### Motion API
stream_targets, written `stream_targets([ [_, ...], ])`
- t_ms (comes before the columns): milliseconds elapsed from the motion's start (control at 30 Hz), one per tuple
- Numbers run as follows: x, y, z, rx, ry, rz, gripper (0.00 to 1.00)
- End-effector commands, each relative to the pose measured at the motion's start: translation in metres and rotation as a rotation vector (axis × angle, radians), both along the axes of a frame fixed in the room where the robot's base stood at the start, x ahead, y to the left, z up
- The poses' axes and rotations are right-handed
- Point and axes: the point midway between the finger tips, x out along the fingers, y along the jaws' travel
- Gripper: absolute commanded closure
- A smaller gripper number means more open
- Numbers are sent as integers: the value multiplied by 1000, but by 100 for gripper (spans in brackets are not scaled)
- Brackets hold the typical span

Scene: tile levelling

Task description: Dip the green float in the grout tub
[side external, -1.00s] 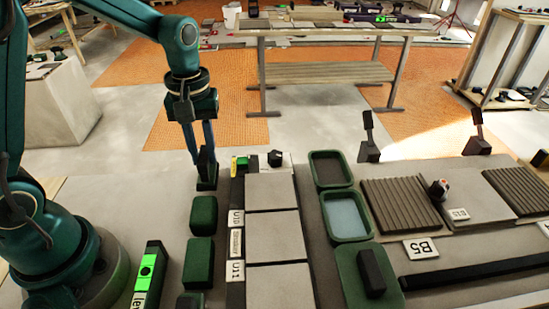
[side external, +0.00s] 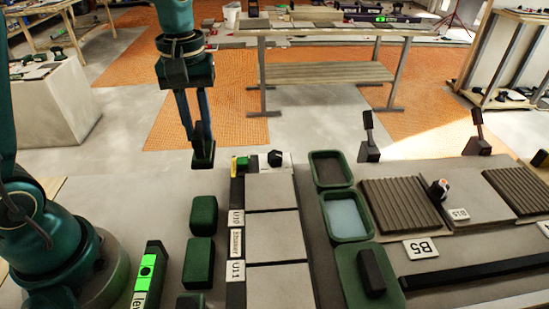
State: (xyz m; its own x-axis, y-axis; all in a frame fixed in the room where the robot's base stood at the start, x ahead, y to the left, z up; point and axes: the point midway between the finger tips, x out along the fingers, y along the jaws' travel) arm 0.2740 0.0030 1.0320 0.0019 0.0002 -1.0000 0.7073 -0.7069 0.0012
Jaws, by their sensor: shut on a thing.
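My gripper (side external: 194,132) is shut on a small dark green float (side external: 203,158) with a black upright handle. It holds the float above the far left part of the work table, left of the tile row. The green-rimmed tub with dark grey contents, seemingly the grout tub (side external: 349,170), stands to the right, beyond the tiles. Its contents are open to view and nothing is over it. The float's underside is hidden.
A second green tub with pale bluish contents (side external: 345,216) adjoins the dark one. In front of it lies a green plate with a black block (side external: 371,270). Grey tiles (side external: 272,190) run down the middle. Green blocks (side external: 204,214) and a green level (side external: 149,270) lie left.

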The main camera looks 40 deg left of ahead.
Motion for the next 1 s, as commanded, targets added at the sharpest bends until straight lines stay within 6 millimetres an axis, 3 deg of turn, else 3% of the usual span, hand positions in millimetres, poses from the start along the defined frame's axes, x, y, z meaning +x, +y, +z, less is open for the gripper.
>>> stream_targets([
  [133, 18, -9, 0, 1, -23, -4, 100],
  [267, 48, -28, 0, -4, -69, -7, 100],
  [400, 85, -60, -2, -18, -128, -7, 100],
  [600, 123, -114, -8, -56, -205, -6, 100],
  [800, 140, -156, -13, -95, -257, -3, 100],
  [1000, 145, -172, -15, -112, -275, -1, 100],
])
